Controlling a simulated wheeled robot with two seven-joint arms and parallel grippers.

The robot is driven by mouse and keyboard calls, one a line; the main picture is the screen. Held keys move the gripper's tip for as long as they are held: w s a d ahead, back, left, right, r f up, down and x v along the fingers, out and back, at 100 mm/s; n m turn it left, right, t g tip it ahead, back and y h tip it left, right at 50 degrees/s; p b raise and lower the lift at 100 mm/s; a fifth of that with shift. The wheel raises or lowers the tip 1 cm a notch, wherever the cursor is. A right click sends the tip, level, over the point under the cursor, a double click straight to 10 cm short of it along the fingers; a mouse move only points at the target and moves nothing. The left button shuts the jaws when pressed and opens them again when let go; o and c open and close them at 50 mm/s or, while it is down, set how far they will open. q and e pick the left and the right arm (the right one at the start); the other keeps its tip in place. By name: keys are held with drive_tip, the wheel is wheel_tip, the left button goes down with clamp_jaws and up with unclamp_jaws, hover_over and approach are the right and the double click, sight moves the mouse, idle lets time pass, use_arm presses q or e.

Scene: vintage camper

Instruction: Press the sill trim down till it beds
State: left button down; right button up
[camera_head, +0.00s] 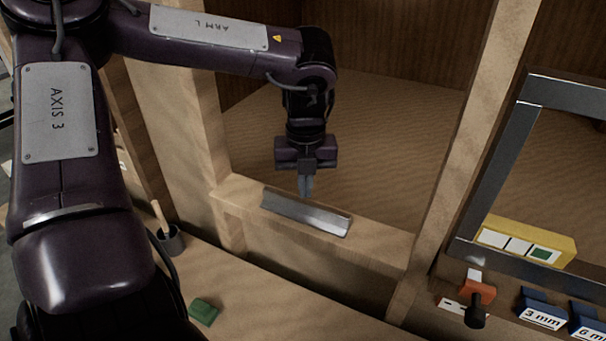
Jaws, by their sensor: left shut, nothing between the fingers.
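The sill trim (318,217), a silver metal strip with a raised edge, lies along the wooden sill (376,241) of the left opening. My left gripper (305,192) points straight down over the trim's left half. Its fingers are shut with nothing between them, and the tips are at or just above the trim's back edge. I cannot tell whether they touch it. Whether the trim sits flush on the sill is not clear. My right gripper is not in view.
Wooden posts flank the opening. At right are a metal frame (484,200), a yellow level-like block (524,242), an orange tool (478,291) and blue blocks marked 3 mm (542,312) and 6 mm. A cup (170,240) and green block (203,311) sit at lower left.

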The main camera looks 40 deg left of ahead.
sight(305, 202)
use_arm(q)
drive_tip(key=shift+f+b, duration=0.6)
drive_tip(key=shift+f, duration=0.2)
idle(0.4)
drive_tip(key=shift+s+f, duration=0.15)
drive_tip(key=shift+f, duration=0.05)
idle(0.3)
drive_tip(key=shift+r, duration=0.1)
drive_tip(key=shift+r+p, duration=0.75)
drive_tip(key=shift+r, duration=0.2)
wheel_tip(305, 202, up, 5)
drive_tip(key=p, duration=0.4)
drive_tip(key=shift+r, duration=0.1)
